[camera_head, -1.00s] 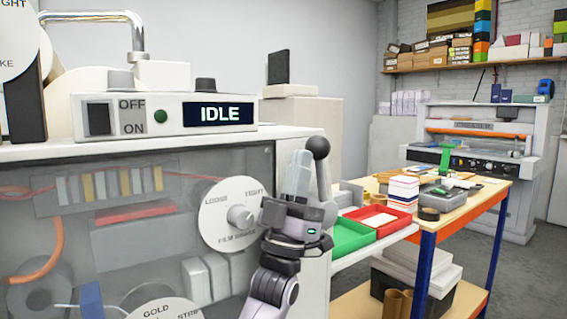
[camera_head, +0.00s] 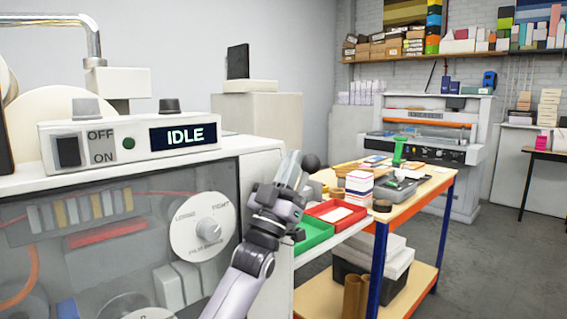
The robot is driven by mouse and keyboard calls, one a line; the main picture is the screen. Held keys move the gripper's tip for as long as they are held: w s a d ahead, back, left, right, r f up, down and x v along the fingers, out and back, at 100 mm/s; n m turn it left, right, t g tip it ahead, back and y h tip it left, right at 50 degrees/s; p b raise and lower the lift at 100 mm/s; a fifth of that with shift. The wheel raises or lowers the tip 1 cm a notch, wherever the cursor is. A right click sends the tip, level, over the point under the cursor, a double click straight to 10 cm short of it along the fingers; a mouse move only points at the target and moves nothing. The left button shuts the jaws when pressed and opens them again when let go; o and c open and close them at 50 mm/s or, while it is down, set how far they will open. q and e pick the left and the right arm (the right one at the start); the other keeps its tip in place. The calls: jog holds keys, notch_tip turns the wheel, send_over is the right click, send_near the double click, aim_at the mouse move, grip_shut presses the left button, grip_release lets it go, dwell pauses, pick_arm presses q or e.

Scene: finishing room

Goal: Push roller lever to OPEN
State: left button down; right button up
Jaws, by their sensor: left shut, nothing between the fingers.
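The roller lever shows only as its dark ball knob (camera_head: 311,163) at the right side of the machine; its arm is hidden behind my left gripper. My left gripper (camera_head: 291,160) points up and is shut with nothing in it. Its tips overlap the knob's left side in the picture; I cannot tell whether they touch. The machine (camera_head: 262,150) has a display (camera_head: 185,137) reading IDLE. No OPEN label can be read. My right gripper is not in view.
A film brake dial (camera_head: 209,229) sits on the machine's front, left of my arm. Green (camera_head: 314,231) and red (camera_head: 336,211) trays lie right of the gripper. A wooden-topped table (camera_head: 440,180) holds several items. Grey floor (camera_head: 500,270) is clear at the right.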

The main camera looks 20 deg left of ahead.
pick_arm(q)
jog(key=shift+w+d+m+g+p, duration=0.3)
jog(key=shift+w+g+p, duration=0.15)
jog(key=shift+w+g, duration=0.2)
jog(key=shift+f, duration=0.1)
jog(key=shift+s, duration=0.1)
jog(key=b+v, duration=0.2)
jog(key=v, duration=0.5)
dwell(0.6)
